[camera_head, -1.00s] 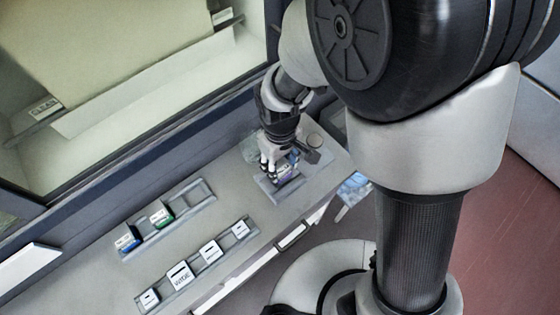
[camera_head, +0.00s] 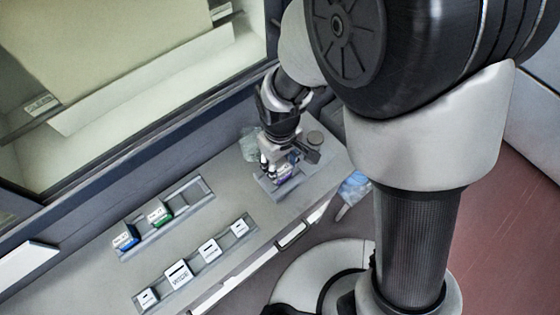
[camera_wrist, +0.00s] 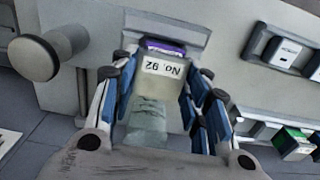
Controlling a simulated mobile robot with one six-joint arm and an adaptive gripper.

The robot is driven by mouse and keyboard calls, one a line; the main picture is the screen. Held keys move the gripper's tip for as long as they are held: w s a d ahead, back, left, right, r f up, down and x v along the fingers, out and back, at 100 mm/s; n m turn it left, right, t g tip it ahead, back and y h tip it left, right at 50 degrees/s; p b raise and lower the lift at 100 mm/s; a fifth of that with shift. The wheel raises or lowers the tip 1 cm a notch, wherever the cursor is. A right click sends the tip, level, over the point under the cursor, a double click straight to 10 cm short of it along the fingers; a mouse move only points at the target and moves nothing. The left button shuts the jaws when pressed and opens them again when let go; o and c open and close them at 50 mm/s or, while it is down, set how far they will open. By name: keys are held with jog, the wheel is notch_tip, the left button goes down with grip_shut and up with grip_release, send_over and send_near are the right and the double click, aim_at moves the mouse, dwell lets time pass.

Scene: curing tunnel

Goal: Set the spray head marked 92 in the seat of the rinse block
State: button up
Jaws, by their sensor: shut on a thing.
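The spray head marked No. 92 (camera_wrist: 163,68) shows its white label, upside down, and a purple part in the wrist view. My gripper (camera_wrist: 158,80) is shut on it, with blue-padded fingers on both sides. In the head view my gripper (camera_head: 281,170) is low over the grey block (camera_head: 272,190) at the right end of the bench, with the purple part between the fingers. The block's flat grey plate (camera_wrist: 185,33) shows behind the spray head in the wrist view. The seat is hidden, and I cannot tell whether the head is in it.
A round knob (camera_head: 314,138) stands beside the block. A clear crumpled bag (camera_head: 249,147) lies behind my gripper. A rack with blue (camera_head: 125,237) and green (camera_head: 160,214) labelled pieces and a front rack of several white-labelled pieces (camera_head: 178,273) lie left. The bench between is clear.

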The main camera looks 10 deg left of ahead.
jog(key=shift+f, duration=0.25)
jog(key=o, duration=1.2)
jog(key=shift+o, duration=0.2)
jog(key=shift+r, duration=0.15)
